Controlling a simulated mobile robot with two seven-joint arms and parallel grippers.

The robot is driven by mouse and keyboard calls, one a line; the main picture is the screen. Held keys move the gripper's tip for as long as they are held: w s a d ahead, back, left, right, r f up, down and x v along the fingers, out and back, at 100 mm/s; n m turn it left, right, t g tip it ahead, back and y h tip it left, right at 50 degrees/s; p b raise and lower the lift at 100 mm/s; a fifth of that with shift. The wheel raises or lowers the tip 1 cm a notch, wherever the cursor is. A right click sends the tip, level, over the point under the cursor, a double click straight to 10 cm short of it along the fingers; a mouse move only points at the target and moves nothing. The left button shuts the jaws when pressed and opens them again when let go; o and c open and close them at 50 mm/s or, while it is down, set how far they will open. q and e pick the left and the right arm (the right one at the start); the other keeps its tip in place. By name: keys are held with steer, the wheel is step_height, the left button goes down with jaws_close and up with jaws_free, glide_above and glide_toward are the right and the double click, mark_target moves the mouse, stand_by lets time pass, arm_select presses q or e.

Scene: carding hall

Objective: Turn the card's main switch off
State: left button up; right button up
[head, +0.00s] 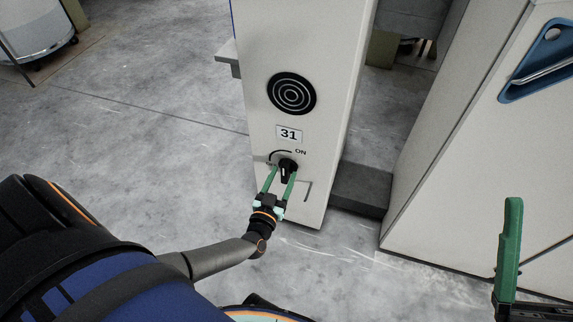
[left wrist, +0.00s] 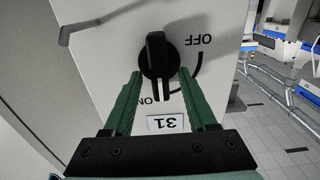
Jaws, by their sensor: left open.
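The main switch is a black rotary knob (head: 287,166) on the pale end panel (head: 265,40) of the card, below a "31" label. Its ON mark (head: 300,152) is at the upper right in the head view. The left wrist view shows the panel upside down, with the knob (left wrist: 156,50), ON partly covered at lower left, and OFF (left wrist: 197,40) at upper right. The knob's exact setting is hard to tell. My left gripper (head: 281,174) is open, its green fingertips either side of the knob; contact is unclear. One green finger of my right gripper (head: 510,235) shows at lower right.
A round black grille (head: 291,93) is above the "31" label (head: 289,134). A thin bent metal bracket (head: 307,191) is right of and below the knob. A pale cabinet (head: 440,160) with a blue recessed handle stands at right. The floor at left is mostly clear.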

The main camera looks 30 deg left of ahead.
arm_select(q)
steer(key=shift+w+a, duration=0.1)
steer(key=shift+w, duration=0.35)
steer(key=shift+c, duration=0.3)
jaws_close()
